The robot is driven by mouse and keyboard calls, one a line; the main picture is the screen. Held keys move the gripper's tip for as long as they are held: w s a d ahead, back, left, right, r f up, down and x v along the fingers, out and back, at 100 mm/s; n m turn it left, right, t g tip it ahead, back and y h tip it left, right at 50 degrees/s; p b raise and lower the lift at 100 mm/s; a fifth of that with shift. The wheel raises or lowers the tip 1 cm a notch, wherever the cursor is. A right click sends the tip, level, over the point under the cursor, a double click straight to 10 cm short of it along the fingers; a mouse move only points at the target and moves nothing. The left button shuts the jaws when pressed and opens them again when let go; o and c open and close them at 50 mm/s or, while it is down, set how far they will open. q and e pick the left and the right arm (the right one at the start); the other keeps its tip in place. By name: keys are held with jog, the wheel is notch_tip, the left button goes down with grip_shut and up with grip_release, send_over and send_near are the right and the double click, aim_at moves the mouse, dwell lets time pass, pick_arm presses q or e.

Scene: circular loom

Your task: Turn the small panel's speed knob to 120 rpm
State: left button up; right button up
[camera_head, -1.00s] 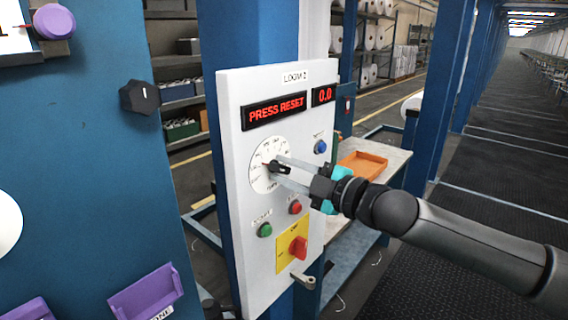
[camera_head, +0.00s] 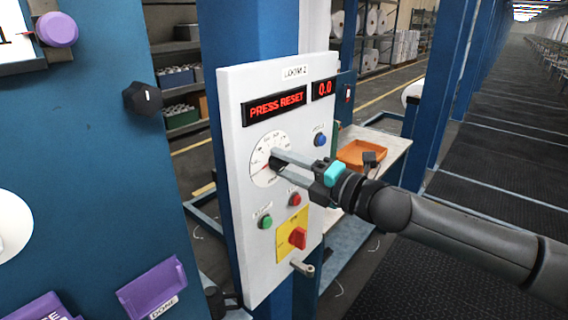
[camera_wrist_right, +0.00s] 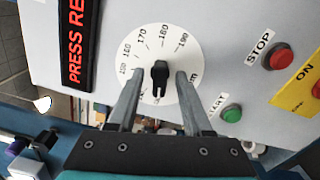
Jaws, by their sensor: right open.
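The small white panel (camera_head: 236,190) shows PRESS RESET on one red display (camera_head: 275,106) and 0.0 on the smaller one (camera_head: 324,89). Its round white dial (camera_head: 259,156) carries the speed knob. In the right wrist view the black knob (camera_wrist_right: 159,73) sits at the middle of the dial face (camera_wrist_right: 150,42), where numbers such as 160, 170, 180 and 190 show. My right gripper (camera_head: 275,160) is at the dial. Its open fingers (camera_wrist_right: 160,88) lie on either side of the knob, with gaps visible. My left gripper is not seen.
Below the dial are a green START button (camera_head: 265,221), a red STOP button (camera_head: 295,199) and a red switch (camera_head: 298,238) on a yellow plate. A blue button (camera_head: 320,139) is at the upper right. An orange tray (camera_head: 352,154) stands on a bench behind.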

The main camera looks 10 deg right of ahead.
jog(key=shift+s+d, duration=0.1)
jog(key=b+v, duration=0.3)
jog(key=v, duration=0.3)
jog(key=shift+s+d, duration=0.2)
jog(key=shift+s, duration=0.15)
